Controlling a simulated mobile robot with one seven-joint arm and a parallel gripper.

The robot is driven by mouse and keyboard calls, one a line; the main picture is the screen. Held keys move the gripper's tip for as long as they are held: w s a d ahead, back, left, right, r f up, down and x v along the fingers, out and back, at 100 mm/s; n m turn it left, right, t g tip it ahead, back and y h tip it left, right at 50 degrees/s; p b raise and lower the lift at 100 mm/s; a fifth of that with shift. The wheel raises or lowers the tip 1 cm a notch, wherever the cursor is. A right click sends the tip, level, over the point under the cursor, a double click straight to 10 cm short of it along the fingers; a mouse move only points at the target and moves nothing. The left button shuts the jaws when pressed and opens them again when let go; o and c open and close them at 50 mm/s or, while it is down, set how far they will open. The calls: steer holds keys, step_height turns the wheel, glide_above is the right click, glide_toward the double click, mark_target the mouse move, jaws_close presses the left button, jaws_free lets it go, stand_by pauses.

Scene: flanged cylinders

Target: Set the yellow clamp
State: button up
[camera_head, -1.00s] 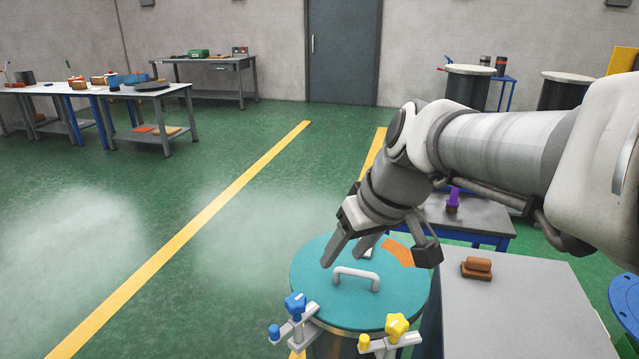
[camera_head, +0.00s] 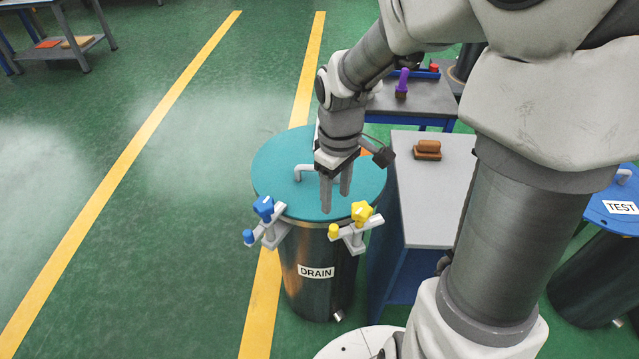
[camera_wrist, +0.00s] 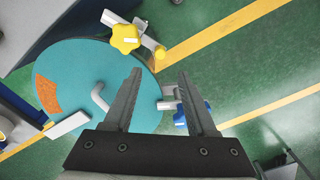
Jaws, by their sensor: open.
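The yellow clamp (camera_head: 361,213) has a star-shaped yellow knob on a grey bar with a yellow end piece. It sits at the front right rim of the cylinder marked DRAIN (camera_head: 316,271). In the wrist view, the yellow clamp (camera_wrist: 125,38) is at the top, its bar seeming to run along the rim. My gripper (camera_head: 336,203) is open and empty, fingers pointing down over the front of the teal lid (camera_head: 270,165), just left of the yellow knob. In the wrist view, my gripper (camera_wrist: 160,75) has nothing between its fingers.
A blue clamp (camera_head: 264,208) stands at the front left rim. The lid carries a grey handle (camera_head: 304,172). A grey-topped cabinet (camera_head: 425,195) with a brown block (camera_head: 427,150) stands close on the right. A blue-lidded TEST cylinder (camera_head: 610,215) is farther right. Open floor lies left.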

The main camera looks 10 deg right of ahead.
mark_target(334, 227)
step_height(334, 227, down, 10)
steer(key=b, duration=0.2)
steer(key=shift+f+b, duration=0.15)
steer(key=shift+b, duration=0.15)
jaws_close()
stand_by(1.2)
